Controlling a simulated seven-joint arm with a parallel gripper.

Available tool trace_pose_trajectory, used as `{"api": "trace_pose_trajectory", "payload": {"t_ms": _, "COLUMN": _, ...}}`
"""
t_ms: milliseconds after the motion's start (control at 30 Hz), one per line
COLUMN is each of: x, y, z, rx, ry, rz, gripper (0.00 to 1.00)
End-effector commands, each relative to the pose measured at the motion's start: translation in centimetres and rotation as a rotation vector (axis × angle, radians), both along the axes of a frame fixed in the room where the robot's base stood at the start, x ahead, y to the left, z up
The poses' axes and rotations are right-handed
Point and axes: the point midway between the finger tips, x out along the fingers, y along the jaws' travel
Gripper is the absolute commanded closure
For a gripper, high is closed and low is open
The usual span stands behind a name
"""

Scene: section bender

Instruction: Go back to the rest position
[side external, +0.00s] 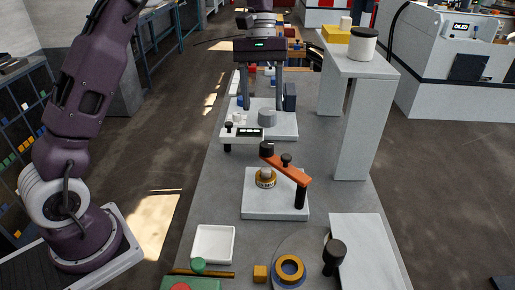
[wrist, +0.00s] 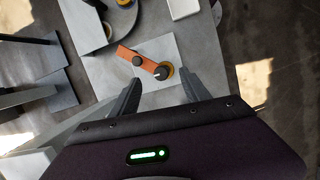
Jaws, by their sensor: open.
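My gripper (side external: 261,106) hangs fingers-down over the far part of the bench in the side view, its two fingers apart with nothing between them. Behind and below the fingers, a grey cylinder (side external: 267,116) stands on a white plate (side external: 287,130). In the wrist view my gripper (wrist: 161,78) is open and empty. Nearer the side camera, an orange lever (side external: 290,170) with black knobs lies over a white base plate (side external: 262,208) and a brass ring (side external: 266,180). The lever (wrist: 133,57) and brass ring (wrist: 166,71) show beyond my fingers in the wrist view.
A tall grey stand (side external: 358,120) rises on the right, carrying a white jar (side external: 363,46) and a yellow block (side external: 336,35). A white tray (side external: 213,244), a round turntable fixture with a ring (side external: 289,269) and a green knob (side external: 198,265) occupy the near bench.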

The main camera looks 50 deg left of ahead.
Motion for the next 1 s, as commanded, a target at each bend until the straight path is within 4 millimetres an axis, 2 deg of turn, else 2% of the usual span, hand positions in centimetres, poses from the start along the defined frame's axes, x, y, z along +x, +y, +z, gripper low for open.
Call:
{"api": "trace_pose_trajectory", "payload": {"t_ms": 33, "x": -2.2, "y": -0.7, "z": 2.6, "rx": 0.014, "ry": -0.071, "rz": -0.043, "gripper": 0.45}}
{"api": "trace_pose_trajectory", "payload": {"t_ms": 100, "x": -5.7, "y": -1.4, "z": 5.2, "rx": 0.043, "ry": -0.172, "rz": -0.116, "gripper": 0.45}}
{"api": "trace_pose_trajectory", "payload": {"t_ms": 167, "x": -9.1, "y": -2.0, "z": 6.8, "rx": 0.072, "ry": -0.26, "rz": -0.187, "gripper": 0.45}}
{"api": "trace_pose_trajectory", "payload": {"t_ms": 200, "x": -11.5, "y": -2.4, "z": 7.4, "rx": 0.095, "ry": -0.319, "rz": -0.236, "gripper": 0.45}}
{"api": "trace_pose_trajectory", "payload": {"t_ms": 300, "x": -17.7, "y": -3.1, "z": 7.6, "rx": 0.163, "ry": -0.463, "rz": -0.369, "gripper": 0.45}}
{"api": "trace_pose_trajectory", "payload": {"t_ms": 400, "x": -22.7, "y": -3.3, "z": 6.1, "rx": 0.233, "ry": -0.583, "rz": -0.489, "gripper": 0.45}}
{"api": "trace_pose_trajectory", "payload": {"t_ms": 500, "x": -25.8, "y": -3.3, "z": 4.2, "rx": 0.291, "ry": -0.666, "rz": -0.574, "gripper": 0.45}}
{"api": "trace_pose_trajectory", "payload": {"t_ms": 600, "x": -27.3, "y": -3.3, "z": 2.9, "rx": 0.323, "ry": -0.707, "rz": -0.621, "gripper": 0.45}}
{"api": "trace_pose_trajectory", "payload": {"t_ms": 667, "x": -27.6, "y": -3.2, "z": 2.6, "rx": 0.331, "ry": -0.717, "rz": -0.633, "gripper": 0.45}}
{"api": "trace_pose_trajectory", "payload": {"t_ms": 1000, "x": -27.7, "y": -3.2, "z": 2.6, "rx": 0.331, "ry": -0.717, "rz": -0.633, "gripper": 0.45}}
